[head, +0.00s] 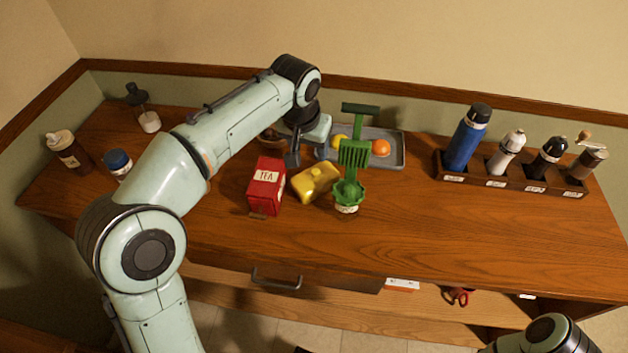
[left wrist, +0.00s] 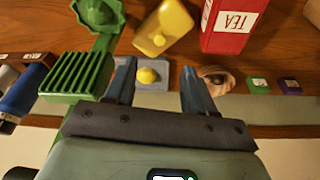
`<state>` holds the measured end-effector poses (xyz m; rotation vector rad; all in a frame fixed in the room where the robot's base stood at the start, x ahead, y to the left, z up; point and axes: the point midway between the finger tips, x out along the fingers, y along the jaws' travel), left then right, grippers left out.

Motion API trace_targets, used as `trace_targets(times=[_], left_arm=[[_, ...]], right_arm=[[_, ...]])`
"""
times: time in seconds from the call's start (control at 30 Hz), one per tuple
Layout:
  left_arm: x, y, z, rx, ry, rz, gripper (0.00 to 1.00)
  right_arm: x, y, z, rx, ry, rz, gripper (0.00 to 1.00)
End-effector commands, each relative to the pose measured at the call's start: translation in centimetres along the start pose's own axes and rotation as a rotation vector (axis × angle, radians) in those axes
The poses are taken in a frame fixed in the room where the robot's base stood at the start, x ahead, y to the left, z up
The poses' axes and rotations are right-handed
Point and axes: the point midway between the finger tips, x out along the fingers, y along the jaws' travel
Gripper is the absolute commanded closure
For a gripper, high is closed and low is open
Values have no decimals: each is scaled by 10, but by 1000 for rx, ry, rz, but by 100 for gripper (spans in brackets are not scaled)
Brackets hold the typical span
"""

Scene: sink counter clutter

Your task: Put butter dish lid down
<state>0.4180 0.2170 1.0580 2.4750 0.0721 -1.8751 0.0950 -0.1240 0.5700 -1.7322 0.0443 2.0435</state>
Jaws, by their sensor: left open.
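The yellow butter dish lid (head: 315,182) lies on the wooden counter, just right of the red tea box. It also shows in the left wrist view (left wrist: 164,28), beyond my fingertips and apart from them. Whether a dish sits beneath it, I cannot tell. My left gripper (head: 307,154) is open, with nothing between its fingers, behind the lid in the head view. Both fingers show spread in the left wrist view (left wrist: 158,82). My right gripper is out of view; only part of my right arm shows at the lower right.
A grey tray (head: 397,150) with fruit is behind. A rack (head: 510,180) of bottles and mills stands right. The front-right counter is clear.

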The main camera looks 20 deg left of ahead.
Motion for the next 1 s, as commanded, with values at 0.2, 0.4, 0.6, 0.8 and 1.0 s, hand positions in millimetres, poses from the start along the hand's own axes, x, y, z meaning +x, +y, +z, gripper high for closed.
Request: trace_targets(times=[0.2,0.4,0.6,0.8,1.0], left_arm=[[46,0,2,1,-7,-1,46],[68,0,0,1,-4,-1,46],[86,-1,-2,1,-6,-2,46],[115,-1,-5,2,-6,-1,46],[123,-1,-6,1,-3,0,46]], right_arm=[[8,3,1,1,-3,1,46],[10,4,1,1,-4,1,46],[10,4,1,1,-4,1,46],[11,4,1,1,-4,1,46],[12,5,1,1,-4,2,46]])
